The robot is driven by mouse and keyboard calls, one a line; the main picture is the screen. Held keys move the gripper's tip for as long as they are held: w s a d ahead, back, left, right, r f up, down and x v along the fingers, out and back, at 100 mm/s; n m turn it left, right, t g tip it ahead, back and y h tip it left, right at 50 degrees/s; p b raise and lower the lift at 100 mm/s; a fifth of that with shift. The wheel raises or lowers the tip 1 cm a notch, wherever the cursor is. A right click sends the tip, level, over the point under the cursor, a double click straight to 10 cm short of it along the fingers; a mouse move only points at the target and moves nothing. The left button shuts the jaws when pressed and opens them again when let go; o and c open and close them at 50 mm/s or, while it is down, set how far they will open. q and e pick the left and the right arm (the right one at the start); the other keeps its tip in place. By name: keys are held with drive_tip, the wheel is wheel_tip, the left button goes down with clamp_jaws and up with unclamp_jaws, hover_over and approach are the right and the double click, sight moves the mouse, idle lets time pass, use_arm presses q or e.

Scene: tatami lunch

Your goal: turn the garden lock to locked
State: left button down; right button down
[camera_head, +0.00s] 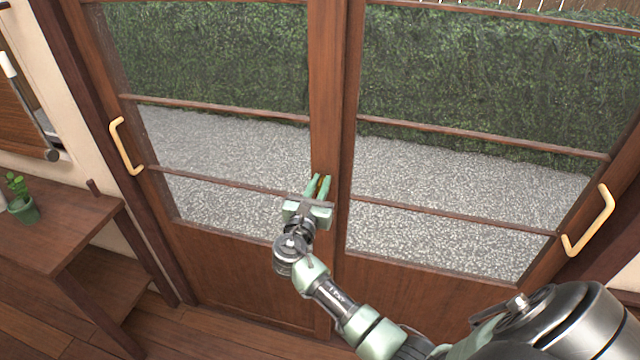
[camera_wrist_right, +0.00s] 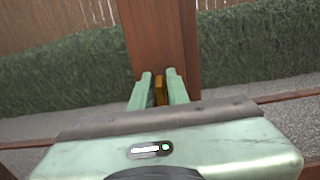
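The garden lock (camera_head: 320,186) is a small brass-coloured piece on the wooden middle stile of the glass doors. In the right wrist view the lock (camera_wrist_right: 159,89) stands upright between my two green fingertips. My right gripper (camera_head: 318,184) is at the lock, with one finger on each side of it. The fingers are a little apart, and a narrow gap seems to show beside the brass. I cannot tell whether either finger touches it. The fingers hide part of the lock. My left gripper is not in view.
The two sliding doors have pale handles, one on the left door (camera_head: 125,146) and one on the right door (camera_head: 588,220). A wooden shelf (camera_head: 60,235) with a small potted plant (camera_head: 22,205) stands at the left. Gravel and a hedge lie behind the glass.

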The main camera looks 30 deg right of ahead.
drive_tip(key=shift+f, duration=0.1)
drive_tip(key=m+b, duration=0.1)
drive_tip(key=m, duration=0.1)
drive_tip(key=m+b, duration=0.1)
drive_tip(key=shift+s+f+m+b, duration=0.15)
drive_tip(key=shift+m+b, duration=0.25)
drive_tip(key=shift+s+d+f+m+b, duration=0.1)
drive_tip(key=shift+m+b, duration=1.85)
drive_tip(key=shift+m, duration=0.4)
drive_tip(key=shift+s+d+f+m+b, duration=0.1)
drive_tip(key=shift+f+m+b, duration=0.05)
drive_tip(key=shift+m+b, duration=2)
drive_tip(key=shift+d+f+m+b, duration=0.1)
drive_tip(key=shift+m+b, duration=1.65)
drive_tip(key=shift+m, duration=0.75)
drive_tip(key=c, duration=1.4)
unclamp_jaws()
drive_tip(key=shift+a+r, duration=0.1)
drive_tip(key=shift+o, duration=0.2)
